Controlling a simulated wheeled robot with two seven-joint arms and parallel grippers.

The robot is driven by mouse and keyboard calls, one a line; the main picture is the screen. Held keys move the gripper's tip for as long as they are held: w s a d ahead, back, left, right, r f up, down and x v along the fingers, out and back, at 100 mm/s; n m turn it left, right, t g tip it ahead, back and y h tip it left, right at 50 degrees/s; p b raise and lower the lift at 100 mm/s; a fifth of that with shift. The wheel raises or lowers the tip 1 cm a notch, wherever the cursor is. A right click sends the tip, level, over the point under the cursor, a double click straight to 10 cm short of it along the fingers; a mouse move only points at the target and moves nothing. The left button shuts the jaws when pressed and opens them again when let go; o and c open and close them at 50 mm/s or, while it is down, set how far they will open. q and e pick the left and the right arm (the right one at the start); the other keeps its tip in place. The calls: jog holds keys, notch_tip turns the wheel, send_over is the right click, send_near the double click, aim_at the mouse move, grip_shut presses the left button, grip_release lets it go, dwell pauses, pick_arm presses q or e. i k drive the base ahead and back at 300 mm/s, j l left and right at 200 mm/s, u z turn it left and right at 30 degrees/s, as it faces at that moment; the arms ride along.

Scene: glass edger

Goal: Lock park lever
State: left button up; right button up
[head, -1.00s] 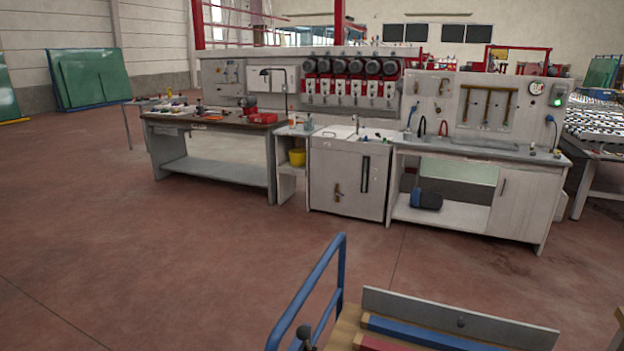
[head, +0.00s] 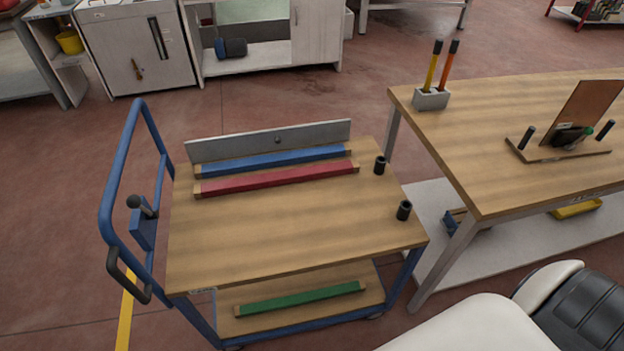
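A short grey lever with a round black knob (head: 134,201) sits on a small blue plate (head: 143,230) at the handle side of a blue-framed cart (head: 285,228), in the left of the head view. It looks like the park lever. It slants, with its knob up and to the left. Whether it is locked cannot be told. A dark loop-shaped grip (head: 129,276) is just below it on the same side. Neither of my grippers is in view, and nothing touches the lever.
The cart's wooden top carries a blue bar (head: 272,160), a red bar (head: 275,179) and two black cups. A green bar (head: 300,298) lies on its lower shelf. A wooden workbench (head: 500,135) stands close on the right. Floor left of the cart is open.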

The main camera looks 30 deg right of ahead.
aim_at(134, 202)
jog(key=k+l+z, duration=0.2)
jog(key=k+z, duration=0.15)
jog(key=z, duration=0.15)
jog(key=i+j, duration=0.2)
jog(key=j, duration=0.2)
jog(key=i+j, duration=0.15)
jog(key=j, duration=0.25)
jog(key=i+j, duration=0.2)
jog(key=j, duration=0.15)
jog(key=i+j, duration=0.15)
jog(key=j, duration=0.25)
jog(key=i+u, duration=0.15)
jog(key=j+z, duration=0.15)
jog(key=k+j, duration=0.05)
